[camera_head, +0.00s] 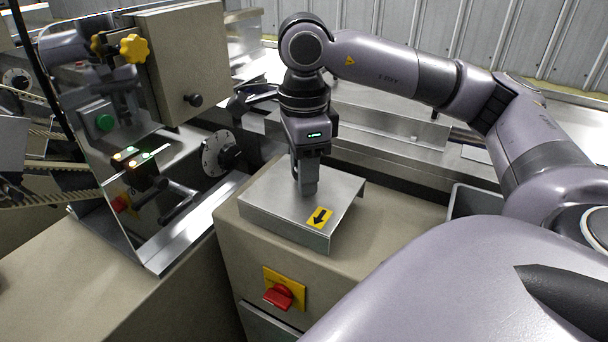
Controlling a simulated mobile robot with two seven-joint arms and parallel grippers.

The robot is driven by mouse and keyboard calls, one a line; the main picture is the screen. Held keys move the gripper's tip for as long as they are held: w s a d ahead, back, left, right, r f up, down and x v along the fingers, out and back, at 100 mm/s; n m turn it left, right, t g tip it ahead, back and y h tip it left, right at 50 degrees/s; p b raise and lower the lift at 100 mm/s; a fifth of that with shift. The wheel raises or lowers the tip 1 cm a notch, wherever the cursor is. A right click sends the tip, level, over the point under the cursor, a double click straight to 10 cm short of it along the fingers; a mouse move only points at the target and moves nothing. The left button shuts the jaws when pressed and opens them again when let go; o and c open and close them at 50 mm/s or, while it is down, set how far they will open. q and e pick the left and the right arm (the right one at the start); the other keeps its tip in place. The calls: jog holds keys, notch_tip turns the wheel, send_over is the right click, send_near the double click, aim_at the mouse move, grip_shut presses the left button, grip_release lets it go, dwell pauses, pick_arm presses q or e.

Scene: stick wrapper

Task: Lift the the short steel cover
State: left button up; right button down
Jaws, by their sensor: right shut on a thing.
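The short steel cover (279,207) is a shallow silver box-shaped lid with a yellow sticker and black arrow near its front right corner. It is at the top of the beige machine cabinet; whether it rests flat or is slightly raised is hard to tell. My right gripper (307,186) comes straight down over the middle of the cover and is shut on it. The fingers hide the part that they grip. My left gripper is not in view.
A beige control box (178,62) and shiny steel panel (120,190) stand on the left; the panel reflects my arm. A black knob on a round dial (222,153) is left of the cover. A red switch (279,296) is on the cabinet front. A grey bin (470,200) stands right.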

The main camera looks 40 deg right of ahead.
notch_tip(320, 180, up, 7)
jog(key=shift+r+p, duration=0.1)
jog(key=shift+p, duration=0.5)
notch_tip(320, 180, up, 12)
jog(key=p, duration=0.6)
jog(key=shift+f, duration=0.25)
